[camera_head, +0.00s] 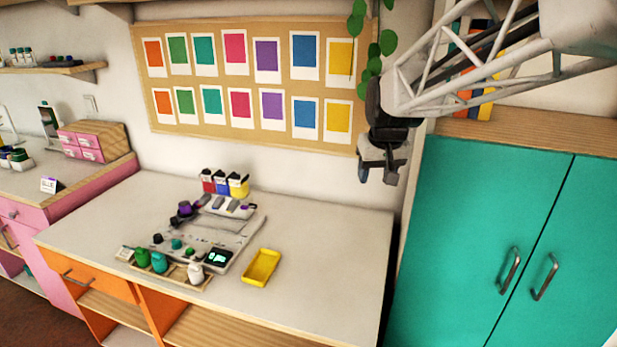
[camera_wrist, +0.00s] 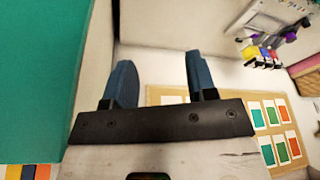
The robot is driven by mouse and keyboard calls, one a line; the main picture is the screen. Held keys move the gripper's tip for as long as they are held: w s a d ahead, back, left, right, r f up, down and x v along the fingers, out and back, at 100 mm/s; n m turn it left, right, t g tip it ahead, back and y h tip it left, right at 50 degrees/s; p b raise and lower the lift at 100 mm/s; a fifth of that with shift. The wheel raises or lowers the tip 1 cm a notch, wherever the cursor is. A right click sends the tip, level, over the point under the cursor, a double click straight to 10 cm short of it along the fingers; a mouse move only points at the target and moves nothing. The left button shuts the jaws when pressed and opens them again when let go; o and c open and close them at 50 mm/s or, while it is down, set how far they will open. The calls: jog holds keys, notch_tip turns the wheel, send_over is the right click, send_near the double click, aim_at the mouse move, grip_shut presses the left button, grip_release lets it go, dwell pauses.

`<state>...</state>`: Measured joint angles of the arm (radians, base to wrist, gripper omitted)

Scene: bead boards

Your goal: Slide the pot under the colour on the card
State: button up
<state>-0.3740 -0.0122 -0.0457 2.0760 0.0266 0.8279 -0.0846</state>
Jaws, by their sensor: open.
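A grey machine (camera_head: 228,236) stands on the white table, with a small dark screen at its front right. Red, blue and yellow pots (camera_head: 224,184) stand at its back; they also show in the wrist view (camera_wrist: 262,56). Green, teal and white bottles (camera_head: 160,262) stand along its front. A purple-black part (camera_head: 184,209) sits at its left side. A small white card (camera_head: 49,185) with dark lettering, too small to read surely, stands on the left counter. My gripper (camera_head: 380,174) is open and empty, high right of the machine; its two blue fingers (camera_wrist: 161,80) are apart.
A yellow tray (camera_head: 262,267) lies right of the machine. The right part of the table (camera_head: 325,245) is clear. A corkboard (camera_head: 260,20) with coloured swatch cards hangs behind. Green leaves (camera_head: 387,42) hang near my arm. A teal cabinet (camera_head: 465,220) stands at the right.

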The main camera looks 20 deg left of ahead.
jog(key=w+a+f+n, duration=0.15)
jog(key=w+a, duration=0.25)
jog(key=a, duration=0.4)
jog(key=w+a+f+n, duration=0.15)
jog(key=w+a, duration=0.25)
jog(key=a, duration=0.5)
jog(key=n+y, duration=0.3)
jog(key=n, duration=0.2)
send_near(173, 218)
jog(key=f, duration=0.1)
jog(key=shift+w+a+f+g, duration=0.15)
jog(key=shift+w+a+g, duration=0.2)
jog(key=shift+a+g, duration=0.1)
jog(key=shift+f, duration=0.1)
jog(key=shift+x, duration=3.8)
jog(key=shift+w+d, duration=0.1)
jog(key=shift+d, duration=0.05)
